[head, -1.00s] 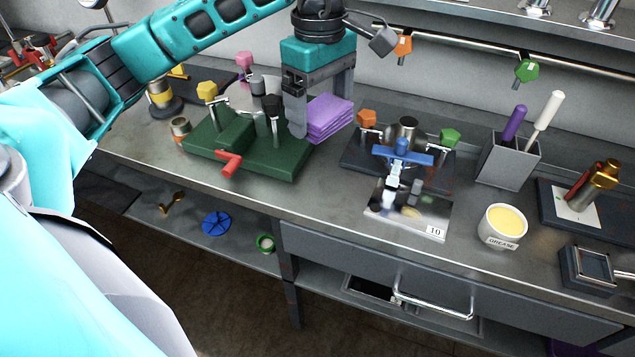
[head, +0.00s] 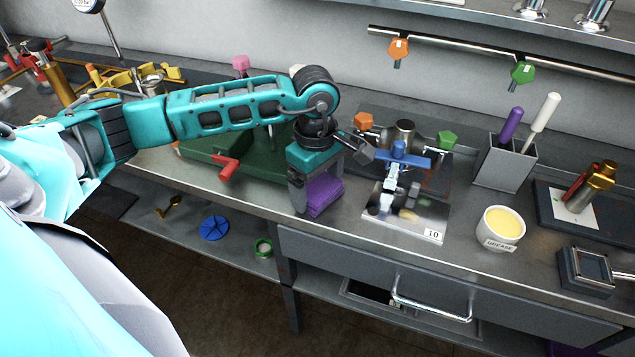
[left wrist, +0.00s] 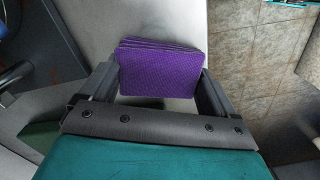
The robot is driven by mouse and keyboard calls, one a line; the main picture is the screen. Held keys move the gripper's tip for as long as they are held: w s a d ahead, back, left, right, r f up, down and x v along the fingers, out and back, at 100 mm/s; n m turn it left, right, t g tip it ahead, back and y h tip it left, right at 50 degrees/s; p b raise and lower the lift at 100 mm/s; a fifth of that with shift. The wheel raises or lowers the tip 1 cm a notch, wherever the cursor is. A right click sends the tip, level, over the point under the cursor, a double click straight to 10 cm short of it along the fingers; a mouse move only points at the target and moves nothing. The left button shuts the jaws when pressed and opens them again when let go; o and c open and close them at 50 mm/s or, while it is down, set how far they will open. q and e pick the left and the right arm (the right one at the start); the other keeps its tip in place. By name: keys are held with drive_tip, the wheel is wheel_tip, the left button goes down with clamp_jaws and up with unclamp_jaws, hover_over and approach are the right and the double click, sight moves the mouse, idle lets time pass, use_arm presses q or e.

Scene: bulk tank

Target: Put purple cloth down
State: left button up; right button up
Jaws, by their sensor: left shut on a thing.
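The purple cloth (head: 323,194) is a folded stack near the bench's front edge, just left of the card marked 10. My left gripper (head: 316,196) points down and is shut on the cloth. In the left wrist view the cloth (left wrist: 160,70) fills the space between the two fingers (left wrist: 158,92). Its lower edge is close to the bench top; I cannot tell whether it touches. My right gripper is not in view.
A green base (head: 262,157) with a red handle (head: 228,168) stands left of the gripper. A fixture with a blue handle (head: 400,155) and the card (head: 425,225) are close on the right. A grease tub (head: 501,228) stands further right.

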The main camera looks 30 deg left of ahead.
sight(316, 186)
use_arm(q)
drive_tip(key=o, duration=1.1)
drive_tip(key=shift+f, duration=0.1)
drive_tip(key=shift+c, duration=0.2)
wheel_tip(316, 186, up, 12)
drive_tip(key=shift+a, duration=0.2)
